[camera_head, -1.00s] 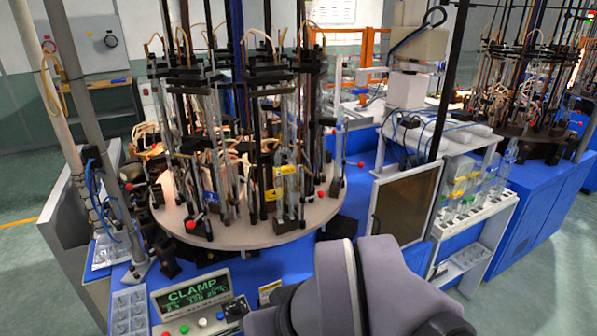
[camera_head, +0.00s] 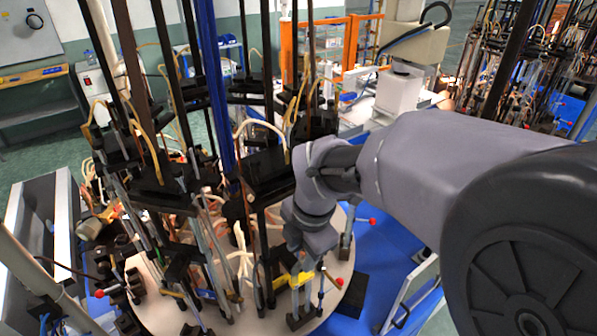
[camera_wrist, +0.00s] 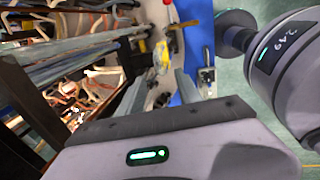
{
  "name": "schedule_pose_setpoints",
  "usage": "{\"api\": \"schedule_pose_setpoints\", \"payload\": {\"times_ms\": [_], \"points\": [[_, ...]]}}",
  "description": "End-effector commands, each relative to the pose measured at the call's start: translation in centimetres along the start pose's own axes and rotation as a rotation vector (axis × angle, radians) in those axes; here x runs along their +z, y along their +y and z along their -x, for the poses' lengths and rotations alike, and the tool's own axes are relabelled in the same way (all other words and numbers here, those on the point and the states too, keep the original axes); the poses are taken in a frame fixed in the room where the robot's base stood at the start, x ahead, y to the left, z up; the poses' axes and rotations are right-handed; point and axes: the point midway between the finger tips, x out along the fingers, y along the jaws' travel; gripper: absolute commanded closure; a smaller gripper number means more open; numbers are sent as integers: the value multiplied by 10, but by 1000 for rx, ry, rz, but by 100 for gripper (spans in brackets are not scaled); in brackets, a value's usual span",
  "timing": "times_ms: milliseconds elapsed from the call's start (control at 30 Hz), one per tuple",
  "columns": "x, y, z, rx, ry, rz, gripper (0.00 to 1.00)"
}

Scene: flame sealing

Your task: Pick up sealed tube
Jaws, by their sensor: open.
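My gripper (camera_head: 300,268) is at the front right of the round carousel table (camera_head: 358,262), pointing down beside a yellow clamp piece (camera_head: 283,282). In the wrist view my gripper (camera_wrist: 160,90) has its two fingers apart, with nothing visibly held. The yellow piece (camera_wrist: 160,55) shows beyond the gap between them. Clear and grey upright tubes and rods stand in the carousel's holders around it. I cannot pick out which one is the sealed tube; it may be hidden by the gripper or blend with the rods.
Black posts (camera_head: 268,60) and holders crowd the carousel left of my gripper, with pale hoses between them. A red-knobbed lever (camera_head: 372,221) sticks out to the right. The blue machine top (camera_head: 400,240) is fairly clear there. A white machine (camera_head: 398,92) stands behind.

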Motion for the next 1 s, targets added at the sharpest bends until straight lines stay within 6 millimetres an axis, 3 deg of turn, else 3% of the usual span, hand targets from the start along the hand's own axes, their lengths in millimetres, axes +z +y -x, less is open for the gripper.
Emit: {"api": "schedule_pose_setpoints", "payload": {"times_ms": [400, 633, 667, 867, 1000], "points": [[10, -1, -66, 0, 1, -1, 59], [10, 0, -69, 2, 0, -1, 59], [10, 0, -69, 1, 0, -1, 61], [10, 0, -69, 1, 0, -2, 100], [10, 0, -69, 1, 0, -2, 100]]}}
